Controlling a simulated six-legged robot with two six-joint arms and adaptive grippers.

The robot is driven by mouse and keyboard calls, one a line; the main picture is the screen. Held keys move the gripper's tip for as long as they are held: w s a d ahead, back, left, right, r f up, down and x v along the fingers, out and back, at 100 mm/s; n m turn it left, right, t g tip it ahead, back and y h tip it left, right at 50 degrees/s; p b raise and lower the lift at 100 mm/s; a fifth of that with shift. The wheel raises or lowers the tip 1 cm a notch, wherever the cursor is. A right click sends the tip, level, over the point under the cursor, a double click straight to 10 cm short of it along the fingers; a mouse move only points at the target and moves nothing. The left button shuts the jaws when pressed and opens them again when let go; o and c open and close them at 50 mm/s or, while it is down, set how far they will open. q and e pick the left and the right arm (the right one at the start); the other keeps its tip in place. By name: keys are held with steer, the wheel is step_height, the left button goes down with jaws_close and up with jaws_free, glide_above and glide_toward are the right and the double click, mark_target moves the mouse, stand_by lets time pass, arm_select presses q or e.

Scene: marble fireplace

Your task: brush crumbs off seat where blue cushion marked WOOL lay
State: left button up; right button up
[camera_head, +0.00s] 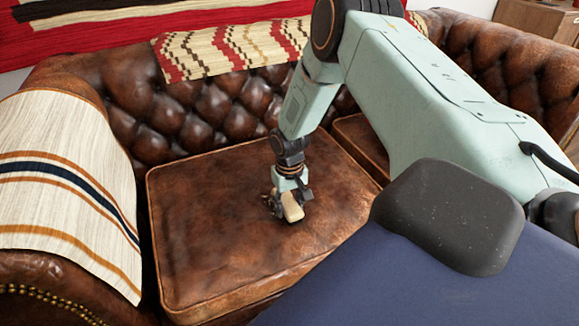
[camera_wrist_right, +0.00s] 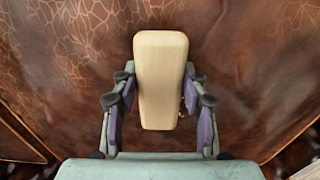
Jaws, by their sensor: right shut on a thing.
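The brown leather seat (camera_head: 215,225) of the sofa fills the middle of the head view, and its cracked leather also shows in the right wrist view (camera_wrist_right: 60,75). My right gripper (camera_head: 287,205) is low over the right part of this seat. It is shut on a pale wooden block-like brush (camera_head: 293,211); in the right wrist view the brush (camera_wrist_right: 160,75) sits between the two fingers. Its underside is hidden, so I cannot tell whether it touches the leather. A tiny yellowish bit (camera_wrist_right: 182,104) shows beside the brush. No WOOL marking is visible. My left gripper is out of view.
A striped cream throw (camera_head: 60,185) covers the left armrest. A red and cream patterned throw (camera_head: 235,48) hangs over the tufted backrest (camera_head: 190,110). Another seat cushion (camera_head: 360,145) lies to the right, partly behind my arm. The seat's left part is clear.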

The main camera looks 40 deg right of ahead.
mark_target(283, 197)
steer(key=shift+f+b, duration=0.3)
steer(key=shift+f, duration=0.2)
steer(key=shift+w+d+b, duration=0.2)
steer(key=shift+w+b, duration=0.35)
steer(key=shift+w+d+b, duration=0.15)
steer(key=shift+w+b, duration=0.35)
steer(key=shift+w, duration=0.05)
steer(key=shift+w+d+r, duration=0.1)
steer(key=shift+w+d, duration=0.15)
steer(key=shift+w, duration=0.6)
steer(key=shift+w+d, duration=0.3)
steer(key=shift+w, duration=0.5)
steer(key=shift+w+d, duration=0.25)
steer(key=shift+w, duration=0.55)
steer(key=shift+w+d+b, duration=0.1)
steer(key=shift+w+d, duration=0.1)
steer(key=shift+w, duration=0.55)
steer(key=shift+w+d+b, duration=0.1)
steer(key=shift+w+d, duration=0.15)
steer(key=shift+w, duration=0.45)
steer(key=shift+w+d+b, duration=0.1)
steer(key=shift+w+d, duration=0.1)
steer(key=shift+w, duration=0.55)
